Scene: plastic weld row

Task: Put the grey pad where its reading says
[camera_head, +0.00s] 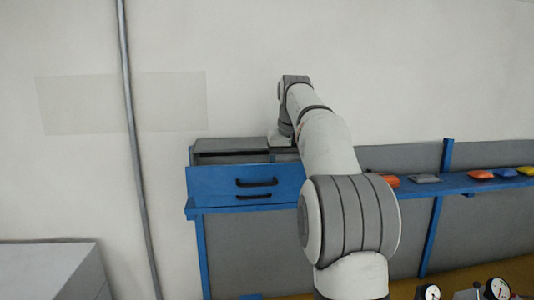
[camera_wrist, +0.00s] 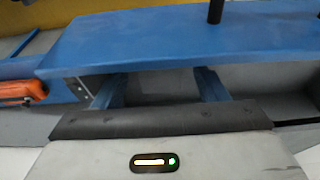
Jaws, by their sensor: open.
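The grey pad (camera_head: 424,178) lies on the blue shelf in the head view, between orange pads. The blue drawer unit (camera_head: 198,209) stands to its left. Its upper drawer (camera_head: 215,187) is pulled out, and its blue front also shows in the wrist view (camera_wrist: 180,45) with a gap behind it. My gripper (camera_wrist: 160,122) is open over this drawer, well left of the grey pad; its dark edge and lit housing show in the wrist view, and I see nothing held. No reading is legible.
An orange pad (camera_head: 392,181) lies left of the grey one; red-orange (camera_head: 481,174), blue (camera_head: 505,172) and yellow (camera_head: 526,170) pads lie to the right. Small dial gauges (camera_head: 498,289) stand at the lower right. A pipe (camera_head: 135,150) runs down the wall. A grey box (camera_head: 45,270) is lower left.

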